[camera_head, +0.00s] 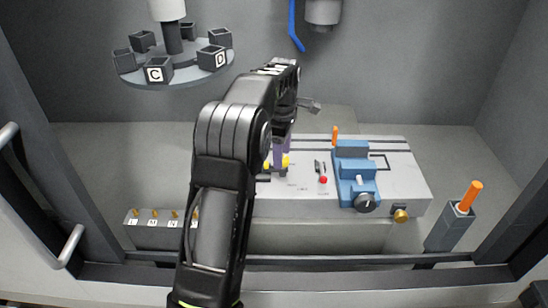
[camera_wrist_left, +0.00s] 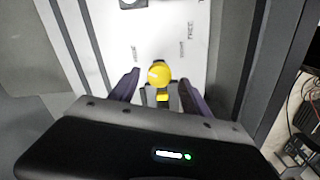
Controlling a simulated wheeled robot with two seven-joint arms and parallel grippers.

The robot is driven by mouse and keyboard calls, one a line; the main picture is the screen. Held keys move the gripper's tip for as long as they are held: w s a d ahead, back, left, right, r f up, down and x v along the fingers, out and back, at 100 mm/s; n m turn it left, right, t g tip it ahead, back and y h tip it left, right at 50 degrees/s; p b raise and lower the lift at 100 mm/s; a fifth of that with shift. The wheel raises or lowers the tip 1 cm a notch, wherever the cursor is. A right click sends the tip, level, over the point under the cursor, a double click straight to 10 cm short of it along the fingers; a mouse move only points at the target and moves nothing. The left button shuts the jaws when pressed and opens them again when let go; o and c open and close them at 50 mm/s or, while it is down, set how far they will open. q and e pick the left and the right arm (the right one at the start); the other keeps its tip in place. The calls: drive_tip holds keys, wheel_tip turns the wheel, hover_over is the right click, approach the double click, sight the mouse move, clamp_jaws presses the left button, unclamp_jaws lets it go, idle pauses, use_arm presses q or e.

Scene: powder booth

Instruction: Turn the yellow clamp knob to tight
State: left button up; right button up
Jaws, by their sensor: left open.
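The yellow clamp knob (camera_wrist_left: 158,74) shows in the left wrist view as a round yellow ball with a smaller yellow piece below it. It stands over the white panel face, between my gripper's two fingers. My left gripper (camera_wrist_left: 158,92) is open, with a dark purple finger on each side of the knob and visible gaps. In the head view, the yellow knob (camera_head: 285,161) is partly hidden by my left gripper (camera_head: 279,158) and arm. Dark lettering lies on the panel on both sides of the knob; "FREE" is at the right. My right gripper is not in view.
The light bench plate (camera_head: 410,180) carries a blue vise (camera_head: 353,165), a red button (camera_head: 323,180) and an orange peg (camera_head: 335,133). A brass knob (camera_head: 401,215) is on its front. A carousel (camera_head: 175,75) hangs at the upper left. An orange-handled tool (camera_head: 470,196) stands right.

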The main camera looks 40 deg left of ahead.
use_arm(q)
drive_tip(key=shift+w+d+f, duration=0.1)
drive_tip(key=shift+f, duration=0.35)
drive_tip(key=shift+c, duration=0.5)
clamp_jaws()
